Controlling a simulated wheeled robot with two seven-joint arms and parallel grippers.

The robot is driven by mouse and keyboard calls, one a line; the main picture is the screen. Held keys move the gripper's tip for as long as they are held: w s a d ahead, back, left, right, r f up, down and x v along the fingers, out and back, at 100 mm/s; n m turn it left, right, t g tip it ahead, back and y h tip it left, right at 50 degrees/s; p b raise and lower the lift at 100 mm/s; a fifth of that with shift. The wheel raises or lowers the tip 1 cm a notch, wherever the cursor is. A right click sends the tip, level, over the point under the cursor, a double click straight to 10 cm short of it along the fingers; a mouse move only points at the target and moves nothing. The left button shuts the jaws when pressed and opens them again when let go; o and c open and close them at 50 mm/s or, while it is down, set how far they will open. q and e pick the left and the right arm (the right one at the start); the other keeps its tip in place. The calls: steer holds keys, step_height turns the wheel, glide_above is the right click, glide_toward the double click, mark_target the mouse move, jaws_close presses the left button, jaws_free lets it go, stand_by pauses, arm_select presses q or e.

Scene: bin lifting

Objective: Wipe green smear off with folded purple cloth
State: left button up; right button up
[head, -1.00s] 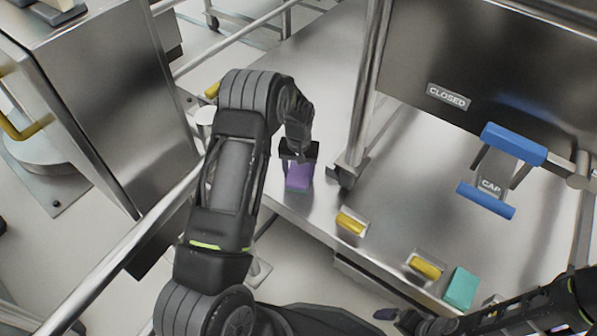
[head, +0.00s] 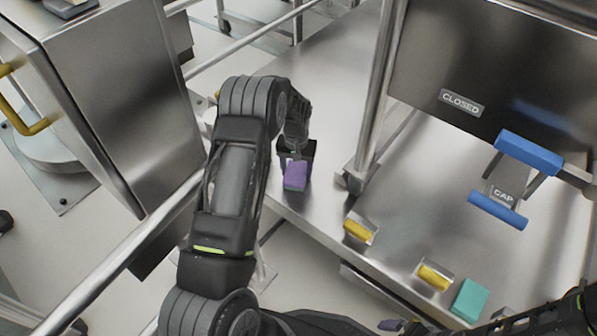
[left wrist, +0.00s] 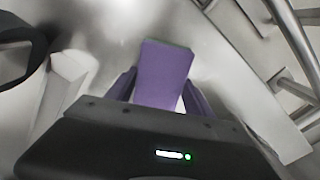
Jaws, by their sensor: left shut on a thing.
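The folded purple cloth (head: 295,176) is a small block at the left end of the steel table, with a thin greenish edge at its lower side. My left gripper (head: 294,160) is shut on it from above. In the left wrist view the cloth (left wrist: 163,75) stands out between the two fingers (left wrist: 160,95). The cloth is at or just above the table top; I cannot tell if it touches. No green smear shows clearly; it may be hidden under the cloth or gripper. My right gripper (head: 400,328) is partly cut off at the bottom edge, and its jaws are unclear.
The steel table (head: 300,100) is bare around the cloth. A steel post (head: 378,90) stands just right of it. Yellow handles (head: 357,230) (head: 433,278) and a teal block (head: 469,300) line the front edge.

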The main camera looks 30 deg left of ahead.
arm_select(q)
steer(key=shift+w+a+f+b, duration=0.1)
steer(key=shift+a+b, duration=0.3)
steer(key=shift+a, duration=0.35)
steer(key=shift+w+a+f+b, duration=0.1)
steer(key=shift+a+b, duration=0.25)
steer(key=shift+a, duration=0.85)
steer(key=shift+s+a, duration=0.1)
steer(key=shift+a, duration=0.05)
